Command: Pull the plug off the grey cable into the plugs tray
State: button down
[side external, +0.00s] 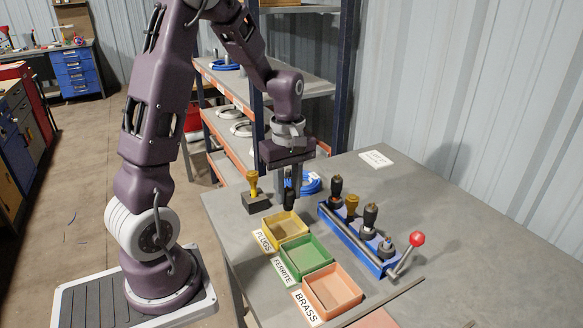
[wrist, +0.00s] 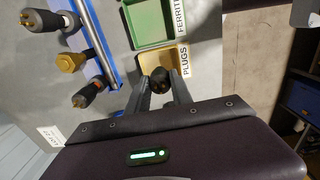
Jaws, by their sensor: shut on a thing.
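My gripper (wrist: 161,88) is shut on a black plug (wrist: 158,78), which shows as a dark rounded end between the fingers. In the side view my gripper (side external: 290,196) points down beside the yellow plugs tray (side external: 269,234), at its back edge. The plugs tray also shows in the wrist view (wrist: 178,60), just past the fingertips, and its visible floor looks empty. I cannot make out the grey cable for sure. A short black and grey piece (side external: 387,245) stands at the lever end of the blue rack (side external: 352,240).
Several black and brass pieces stand in the rack, with a red-knobbed lever (side external: 417,239) at its near end. The green ferrite tray (side external: 308,254) and orange brass tray (side external: 332,289) follow the plugs tray. A yellow-handled tool on a black block (side external: 254,202) stands left of my gripper.

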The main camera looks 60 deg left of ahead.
aim_at(289, 203)
notch_tip(289, 203, down, 10)
jog(key=shift+r, duration=0.15)
dwell(1.1)
jog(key=shift+f, duration=0.6)
jog(key=c, duration=1.1)
grip_release()
jog(key=shift+o, duration=0.2)
jog(key=shift+r, duration=3.55)
